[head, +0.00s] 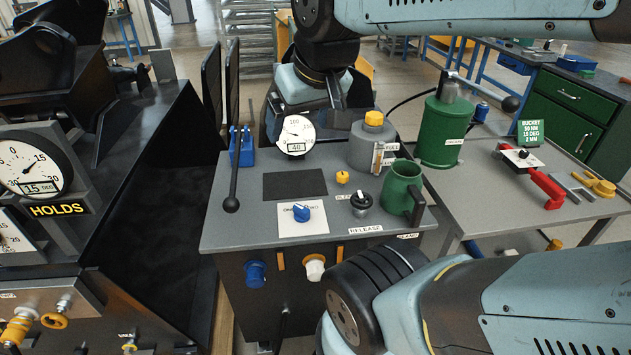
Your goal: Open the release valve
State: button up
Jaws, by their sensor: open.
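A blue knob (301,212) sits on a white plate (312,226) with small print, partly readable as "OPEN", on the grey bench top. I cannot tell for certain which of the two knobs the label belongs to. My gripper (336,100) hangs at the top middle, pointing down, open and empty, apart from both knobs. Its fingers are only partly visible.
A gauge (296,135) reading 40, a small yellow knob (343,177), a green mug (402,188) and a grey canister (372,148) stand around the knobs. A tall black lever (232,165) rises at left. My arm covers the lower right.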

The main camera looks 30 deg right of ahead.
aim_at(360, 196)
jog(key=z, duration=0.5)
jog(key=k, duration=0.5)
jog(key=z, duration=0.25)
